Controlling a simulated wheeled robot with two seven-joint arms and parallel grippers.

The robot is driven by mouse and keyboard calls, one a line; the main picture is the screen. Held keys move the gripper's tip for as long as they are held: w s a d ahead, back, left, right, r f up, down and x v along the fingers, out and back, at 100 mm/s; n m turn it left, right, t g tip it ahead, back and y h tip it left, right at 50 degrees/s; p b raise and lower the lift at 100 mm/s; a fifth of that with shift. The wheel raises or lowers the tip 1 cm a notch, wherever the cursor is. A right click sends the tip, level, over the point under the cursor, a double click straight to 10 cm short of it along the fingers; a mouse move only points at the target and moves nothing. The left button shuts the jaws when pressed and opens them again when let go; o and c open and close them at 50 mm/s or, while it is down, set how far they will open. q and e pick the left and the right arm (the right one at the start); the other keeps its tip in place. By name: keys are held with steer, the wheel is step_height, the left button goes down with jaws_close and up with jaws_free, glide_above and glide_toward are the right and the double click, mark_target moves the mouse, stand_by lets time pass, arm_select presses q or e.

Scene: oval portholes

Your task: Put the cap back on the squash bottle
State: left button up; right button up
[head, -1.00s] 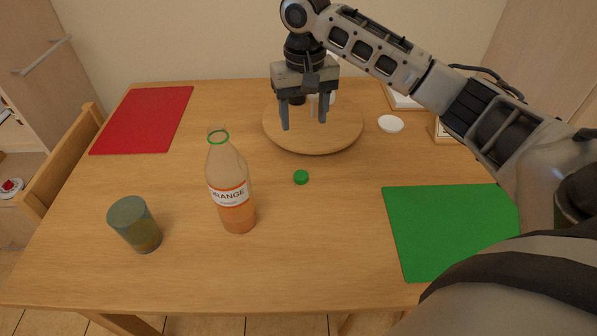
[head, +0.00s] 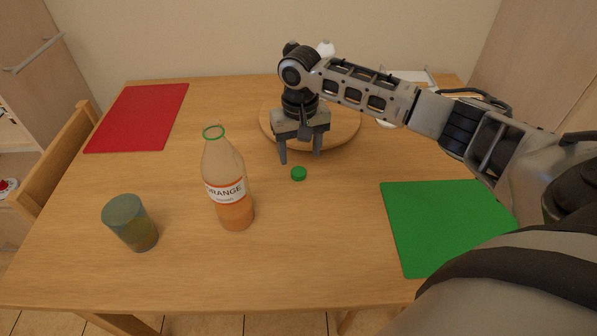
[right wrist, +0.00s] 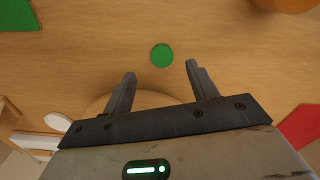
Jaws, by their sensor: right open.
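The green cap (head: 298,173) lies on the table, to the right of the bottle. My right gripper (head: 300,159) is open and empty, pointing down just behind the cap. In the right wrist view the cap (right wrist: 162,55) lies just beyond the gap between the open fingertips (right wrist: 161,70), apart from them. My left gripper is in neither view.
A round wooden board (head: 345,132) is behind my right gripper. A dark tumbler (head: 131,222) stands left of the bottle. A red mat (head: 138,117) lies at the back left, and a green mat (head: 440,225) at the right. The table front is clear.

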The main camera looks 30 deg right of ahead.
mark_target(299, 171)
step_height(299, 171, down, 5)
steer(key=shift+a+f, duration=0.15)
stand_by(0.3)
steer(key=c, duration=1)
